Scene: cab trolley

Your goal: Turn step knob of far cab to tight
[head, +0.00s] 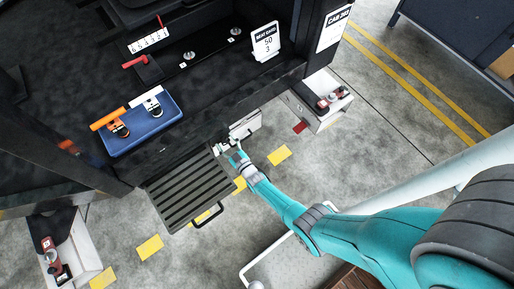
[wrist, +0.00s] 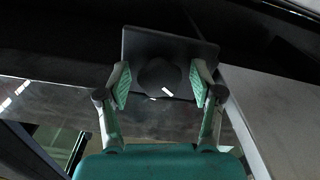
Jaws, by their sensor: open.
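My gripper (head: 236,155) is low beside the slatted dark step (head: 188,188) of the cab, at the cab's lower edge. In the wrist view the gripper (wrist: 160,85) is open, with one green-padded finger on each side of a dark round knob (wrist: 158,76). The knob has a short white mark at its lower right and sits on a dark plate (wrist: 205,52). The fingers look close to the knob's sides; I cannot tell whether they touch it. In the head view the knob is hidden or too small to make out. No tight marking is readable.
A light grey box (head: 245,124) is just beyond my gripper. A blue tray (head: 145,126) with orange and white-grey items lies on the cab floor. A red lever (head: 136,62) and number card (head: 265,42) are farther in. White trays stand at the right (head: 325,103) and lower left (head: 85,250).

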